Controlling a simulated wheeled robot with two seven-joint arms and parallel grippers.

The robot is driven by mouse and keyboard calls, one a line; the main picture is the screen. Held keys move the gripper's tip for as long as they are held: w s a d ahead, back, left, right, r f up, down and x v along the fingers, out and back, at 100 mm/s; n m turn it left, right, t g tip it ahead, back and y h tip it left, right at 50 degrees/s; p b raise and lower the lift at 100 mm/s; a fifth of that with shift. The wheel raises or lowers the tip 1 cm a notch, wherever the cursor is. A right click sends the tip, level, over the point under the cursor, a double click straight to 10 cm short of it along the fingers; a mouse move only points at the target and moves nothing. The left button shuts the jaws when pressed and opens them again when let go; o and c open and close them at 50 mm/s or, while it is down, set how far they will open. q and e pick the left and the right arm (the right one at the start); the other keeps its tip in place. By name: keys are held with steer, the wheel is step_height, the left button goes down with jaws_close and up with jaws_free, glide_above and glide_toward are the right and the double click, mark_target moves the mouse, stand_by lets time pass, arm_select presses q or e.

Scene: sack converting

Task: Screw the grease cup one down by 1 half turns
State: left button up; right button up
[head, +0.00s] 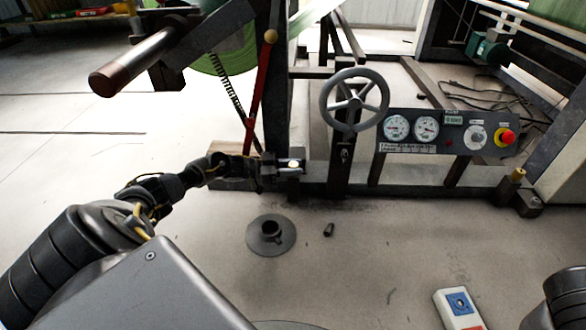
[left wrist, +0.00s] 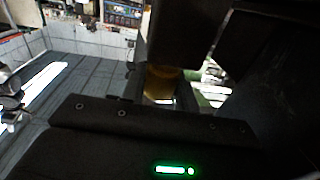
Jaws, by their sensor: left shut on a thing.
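My left gripper (head: 290,165) reaches in from the left, at the low frame beam just left of the handwheel post. In the left wrist view a brass-coloured grease cup (left wrist: 160,84) stands between the dark fingers, and the gripper is shut on it. The fingers hide part of the cup, and its thread cannot be seen. A second brass-coloured cup (head: 517,175) stands upright at the right end of the beam, apart from the gripper. My right gripper is not in view.
A grey handwheel (head: 354,100) stands above and right of the gripper, beside a gauge panel (head: 448,132) with a red stop button. A red lever (head: 257,98) rises just left. A dark flanged piece (head: 271,236) and a small dark cylinder (head: 328,230) lie on the open floor.

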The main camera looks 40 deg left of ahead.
arm_select(q)
steer(key=o, duration=1)
steer(key=shift+c, duration=0.2)
steer(key=shift+r, duration=0.1)
